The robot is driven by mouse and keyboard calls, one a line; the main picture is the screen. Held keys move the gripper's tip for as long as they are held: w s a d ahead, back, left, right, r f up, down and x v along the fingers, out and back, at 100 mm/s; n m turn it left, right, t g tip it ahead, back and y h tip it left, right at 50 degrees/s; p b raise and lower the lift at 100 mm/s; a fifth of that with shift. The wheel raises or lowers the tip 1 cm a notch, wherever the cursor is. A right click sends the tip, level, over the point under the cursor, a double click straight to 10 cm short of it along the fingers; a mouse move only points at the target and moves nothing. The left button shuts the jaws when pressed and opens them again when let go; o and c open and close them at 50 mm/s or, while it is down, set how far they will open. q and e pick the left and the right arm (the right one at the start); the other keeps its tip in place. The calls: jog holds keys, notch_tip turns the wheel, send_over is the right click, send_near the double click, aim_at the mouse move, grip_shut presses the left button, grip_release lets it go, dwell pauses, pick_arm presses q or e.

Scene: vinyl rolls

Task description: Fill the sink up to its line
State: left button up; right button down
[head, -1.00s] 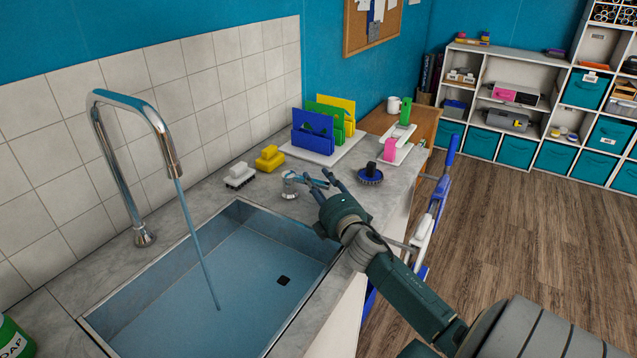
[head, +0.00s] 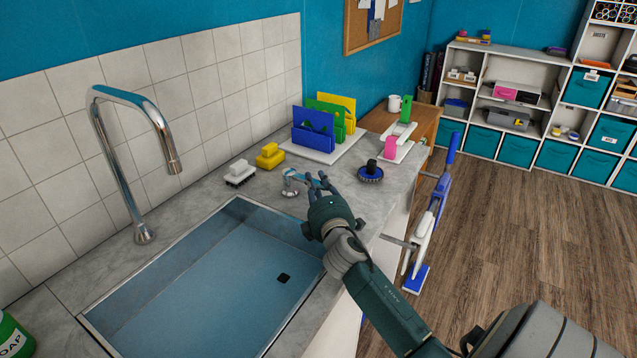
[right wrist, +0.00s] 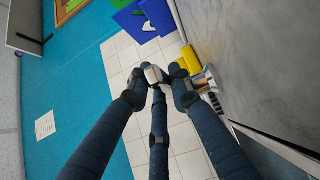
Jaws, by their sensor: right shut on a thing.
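The sink (head: 88,321) is set in the grey counter and holds bluish water; I cannot make out its line. The chrome spout (head: 128,98) arches over it, with no stream coming out. The small chrome tap handle (head: 289,181) stands on the counter beyond the sink's far end. My right gripper (head: 318,182) is shut on this handle's lever. In the right wrist view, the fingers of the same gripper (right wrist: 158,85) close around a pale end of the lever, which they partly hide. My left gripper is not in view.
A white brush (head: 240,173) and a yellow brush (head: 270,156) lie near the tiled wall. A round dark-blue brush (head: 370,172) sits right of the handle. Coloured boards (head: 313,138) stand in a rack behind. A green soap bottle (head: 12,338) is at the lower left.

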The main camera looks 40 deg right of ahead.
jog(key=c, duration=1.5)
grip_release()
jog(key=shift+c, duration=0.2)
jog(key=shift+s, duration=0.1)
jog(key=v, duration=1.2)
jog(key=shift+f, duration=0.1)
